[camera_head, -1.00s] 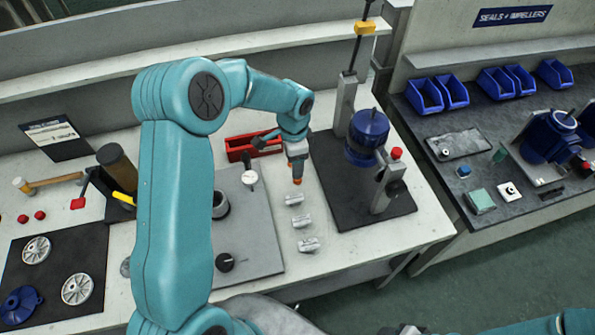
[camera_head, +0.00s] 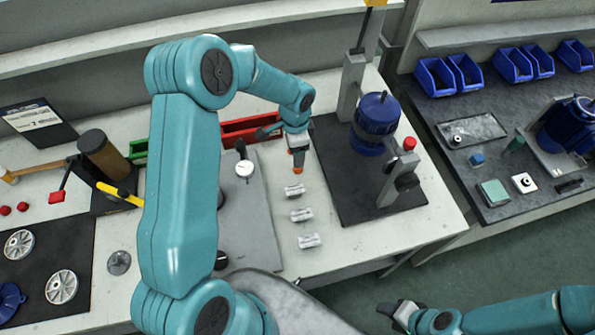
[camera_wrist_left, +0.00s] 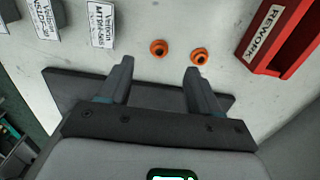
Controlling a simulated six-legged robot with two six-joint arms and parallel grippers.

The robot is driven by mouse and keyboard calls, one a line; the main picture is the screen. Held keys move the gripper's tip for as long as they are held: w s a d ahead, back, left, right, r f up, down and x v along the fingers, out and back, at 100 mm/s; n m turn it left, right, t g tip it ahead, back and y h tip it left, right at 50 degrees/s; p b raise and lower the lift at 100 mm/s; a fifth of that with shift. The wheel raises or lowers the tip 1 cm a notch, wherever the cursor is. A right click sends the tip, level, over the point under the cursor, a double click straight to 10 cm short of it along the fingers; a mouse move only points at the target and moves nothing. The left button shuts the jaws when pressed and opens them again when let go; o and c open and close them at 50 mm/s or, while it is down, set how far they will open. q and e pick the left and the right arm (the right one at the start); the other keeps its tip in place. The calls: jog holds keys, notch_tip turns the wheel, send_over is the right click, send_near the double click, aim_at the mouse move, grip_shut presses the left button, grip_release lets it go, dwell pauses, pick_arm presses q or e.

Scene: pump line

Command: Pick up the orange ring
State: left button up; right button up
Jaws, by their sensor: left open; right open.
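Two small orange rings lie on the pale bench, the left ring (camera_wrist_left: 159,48) and the right ring (camera_wrist_left: 199,56) in the left wrist view. Each has a dark hole. My left gripper (camera_wrist_left: 158,66) is open and empty, its two grey fingers spread just short of the rings in that view. In the head view, orange (camera_head: 298,169) shows just below my left gripper, which partly hides that area. My right gripper (camera_head: 388,309) is open and empty at the bottom, away from the rings.
A red REWORK bin (camera_wrist_left: 283,35) stands right of the rings. White labels (camera_wrist_left: 101,25) line up to their left. The dark base plate (camera_head: 347,188) of the blue pump (camera_head: 376,122) lies close by. A grey plate (camera_head: 255,235) lies left of the labels.

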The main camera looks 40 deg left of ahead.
pick_arm(q)
notch_tip(320, 180, down, 2)
jog(key=shift+w, duration=0.15)
jog(key=shift+s+d+f+b, duration=0.1)
jog(key=shift+s+d+b, duration=0.2)
jog(key=shift+b, duration=0.05)
jog(key=shift+f, duration=0.25)
jog(key=f+b, duration=0.1)
jog(key=f, duration=0.1)
jog(key=w+f+b, duration=0.1)
jog(key=f, duration=0.1)
jog(key=shift+a+f, duration=0.1)
jog(key=shift+f, duration=0.25)
jog(key=shift+b, duration=0.3)
jog(key=shift+s+r, duration=0.2)
jog(key=shift+s, duration=0.05)
jog(key=shift+w+f, duration=0.15)
jog(key=c, duration=0.9)
pick_arm(e)
jog(key=f, duration=0.4)
jog(key=shift+s+d, duration=0.2)
jog(key=shift+s, duration=0.05)
